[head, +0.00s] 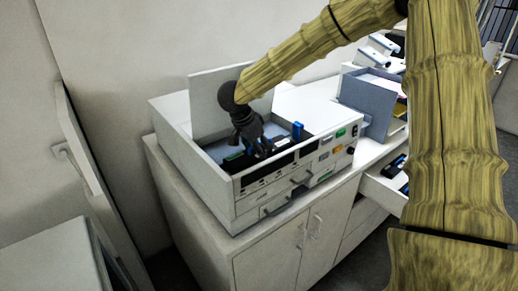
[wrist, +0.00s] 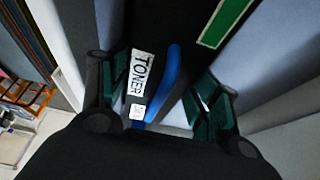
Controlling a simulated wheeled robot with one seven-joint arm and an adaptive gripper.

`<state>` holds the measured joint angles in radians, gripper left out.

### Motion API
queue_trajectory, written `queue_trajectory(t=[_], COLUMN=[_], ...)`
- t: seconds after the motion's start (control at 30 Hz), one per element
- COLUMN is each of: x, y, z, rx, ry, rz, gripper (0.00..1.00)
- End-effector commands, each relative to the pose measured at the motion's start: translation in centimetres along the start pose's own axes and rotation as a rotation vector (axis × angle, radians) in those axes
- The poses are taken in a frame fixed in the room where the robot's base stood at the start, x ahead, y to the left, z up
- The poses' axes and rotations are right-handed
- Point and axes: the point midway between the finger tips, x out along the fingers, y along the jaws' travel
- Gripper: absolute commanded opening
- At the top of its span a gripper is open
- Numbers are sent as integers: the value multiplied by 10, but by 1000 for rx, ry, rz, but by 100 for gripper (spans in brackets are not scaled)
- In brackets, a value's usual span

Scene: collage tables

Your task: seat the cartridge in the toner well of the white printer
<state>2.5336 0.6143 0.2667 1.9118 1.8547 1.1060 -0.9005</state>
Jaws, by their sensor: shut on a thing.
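The white printer (head: 188,165) stands on a white cabinet, with its lid (head: 205,97) raised and its top open. My gripper (head: 262,150) reaches down inside the opening, near the front wall. In the wrist view my gripper (wrist: 162,98) is shut on the cartridge (wrist: 141,78), a dark body with a white TONER label and a blue strip. In the head view the gripper and front wall hide most of the cartridge. I cannot tell whether it touches the well floor. A blue piece (head: 297,130) stands up inside the printer, right of the gripper.
A green strip (wrist: 226,20) lies just ahead of the fingers in the wrist view. A grey box (head: 367,105) stands right of the printer. An open drawer (head: 383,190) sticks out below it. A door (head: 90,160) is at left.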

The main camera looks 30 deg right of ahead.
Motion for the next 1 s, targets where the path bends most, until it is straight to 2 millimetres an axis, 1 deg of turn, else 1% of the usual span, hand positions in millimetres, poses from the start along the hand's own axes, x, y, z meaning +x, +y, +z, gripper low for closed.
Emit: queue_trajectory(t=[0.03,0.07,0.1,0.17,0.2,0.5,0.63,0.77,1.0], x=[0,0,-1,0,0,0,-6,-22,-65], y=[0,0,0,0,0,0,0,-1,-1], z=[0,0,0,0,0,0,0,0,0], rx=[0,0,0,0,0,0,1,1,0], ry=[0,0,0,0,0,0,0,-1,0], rz=[-1,-1,-1,0,0,1,0,-3,-2], gripper=[23,68,75,86,87,87,87,87,87])
